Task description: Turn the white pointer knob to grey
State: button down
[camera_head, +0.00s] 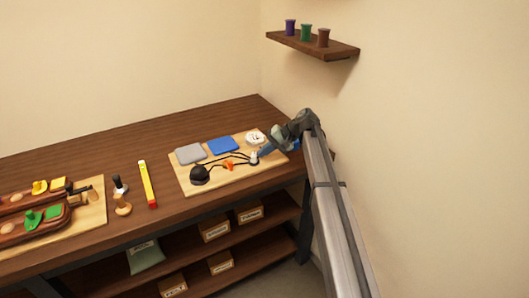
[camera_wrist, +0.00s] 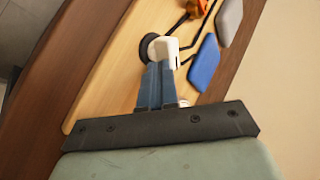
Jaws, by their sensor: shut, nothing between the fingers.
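The white pointer knob (camera_wrist: 165,50) is in the wrist view, a white block beside a dark round part on the wooden board (camera_wrist: 108,68). In the head view the knob (camera_head: 254,159) is small, near the board's right end. My gripper (camera_wrist: 157,68) has its blue-grey fingers closed together, with the tips at the knob's near edge; I cannot tell if they touch it. In the head view my gripper (camera_head: 263,153) reaches in from the right. The grey pad (camera_head: 190,153) and the blue pad (camera_head: 222,146) lie on the board's far side. The pointer's exact direction is unclear.
A black dome (camera_head: 199,174) and an orange piece (camera_head: 229,166) lie on the board among dark lines. A white round piece (camera_head: 254,137) is behind my gripper. A yellow bar (camera_head: 148,184) and a second board (camera_head: 95,208) are to the left. The bench's back is clear.

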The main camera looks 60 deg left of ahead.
jog(key=shift+a, duration=1.1)
jog(key=shift+s+a, duration=0.25)
jog(key=shift+a, duration=0.2)
jog(key=shift+s+a, duration=0.2)
jog(key=shift+a, duration=0.25)
jog(key=shift+d, duration=0.1)
dwell(0.6)
jog(key=shift+s+d+f, duration=0.15)
jog(key=shift+s+d, duration=0.3)
jog(key=shift+d, duration=0.3)
jog(key=shift+w+a, duration=0.25)
jog(key=shift+w, duration=0.35)
jog(key=w+a, duration=0.2)
jog(key=w, duration=0.1)
jog(key=shift+w, duration=0.15)
jog(key=w+a+r, duration=0.2)
jog(key=w+r, duration=0.4)
jog(key=r, duration=0.1)
jog(key=shift+w, duration=0.4)
